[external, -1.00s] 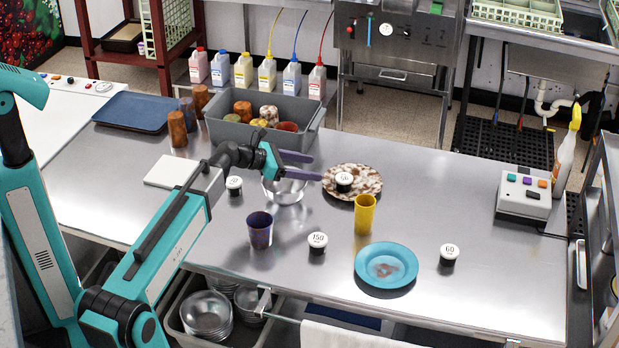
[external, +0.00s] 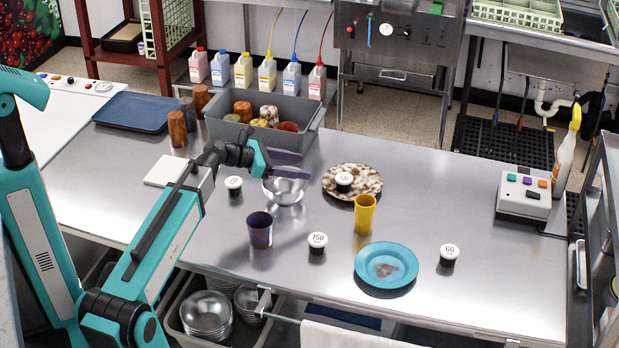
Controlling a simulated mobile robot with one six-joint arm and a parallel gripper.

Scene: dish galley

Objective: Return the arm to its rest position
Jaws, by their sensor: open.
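My gripper (external: 301,163) is open and empty. Its two dark purple fingers point to the right, above the steel table and in front of the grey bin. A metal bowl (external: 285,193) stands on the table just below the fingers and is partly covered by them in the picture. My arm reaches in from the left with its forearm slanting up over the table's front left edge.
Near the arm are a dark purple cup (external: 260,231), a grey bin (external: 312,128) of cups, and a white board (external: 163,171). A yellow cup (external: 365,214), blue plate (external: 386,268) and brown patterned plate (external: 365,188) stand to the right. The table's right part is mostly clear.

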